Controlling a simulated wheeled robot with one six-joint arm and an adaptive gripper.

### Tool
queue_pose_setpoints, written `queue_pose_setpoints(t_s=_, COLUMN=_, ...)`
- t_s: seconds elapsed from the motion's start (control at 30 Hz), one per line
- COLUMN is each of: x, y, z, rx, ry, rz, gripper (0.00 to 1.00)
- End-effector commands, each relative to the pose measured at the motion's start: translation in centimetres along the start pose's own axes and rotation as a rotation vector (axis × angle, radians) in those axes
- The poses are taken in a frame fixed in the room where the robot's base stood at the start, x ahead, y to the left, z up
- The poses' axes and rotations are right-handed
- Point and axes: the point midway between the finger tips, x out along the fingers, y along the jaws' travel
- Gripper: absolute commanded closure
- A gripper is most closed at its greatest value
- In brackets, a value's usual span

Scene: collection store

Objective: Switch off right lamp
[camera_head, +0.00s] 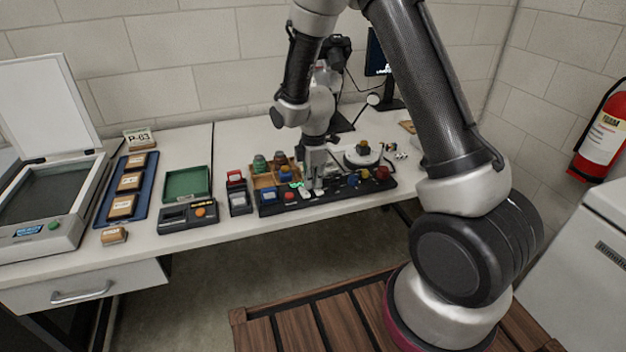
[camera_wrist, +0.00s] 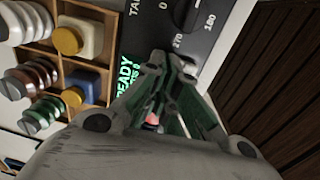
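A black control panel (camera_head: 335,196) with coloured knobs and buttons lies along the front of the white table. My gripper (camera_head: 314,184) points down over the middle of this panel, its fingers close together. In the wrist view the fingertips (camera_wrist: 158,62) meet with nothing visible held, close over the panel's dark face (camera_wrist: 194,36) beside green "READY" text. A small red-lit part (camera_wrist: 152,122) shows between the finger links. A red button (camera_head: 290,196) is left of my gripper. I cannot tell which part is the right lamp or its switch; my fingers hide part of the panel.
A wooden compartment box (camera_head: 264,181) with coloured pieces stands just behind and left of the panel. A round white device (camera_head: 361,158) with a yellow knob is behind its right part. A green tray (camera_head: 187,183), blue tray (camera_head: 127,188) and scanner (camera_head: 45,205) lie farther left.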

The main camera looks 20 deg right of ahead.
Motion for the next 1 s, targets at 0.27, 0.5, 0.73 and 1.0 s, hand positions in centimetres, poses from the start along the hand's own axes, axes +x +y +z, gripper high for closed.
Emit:
queue_pose_setpoints(t_s=0.27, x=-0.1, y=-0.3, z=0.0, rx=-0.001, ry=0.0, rz=0.0, gripper=1.0)
queue_pose_setpoints(t_s=0.5, x=-0.3, y=-1.4, z=0.0, rx=-0.002, ry=0.0, rz=0.001, gripper=1.0)
queue_pose_setpoints(t_s=0.73, x=-0.4, y=-1.6, z=0.0, rx=-0.001, ry=0.0, rz=0.001, gripper=1.0)
queue_pose_setpoints(t_s=1.0, x=-1.2, y=-1.4, z=-0.3, rx=0.0, ry=0.0, rz=0.003, gripper=1.0)
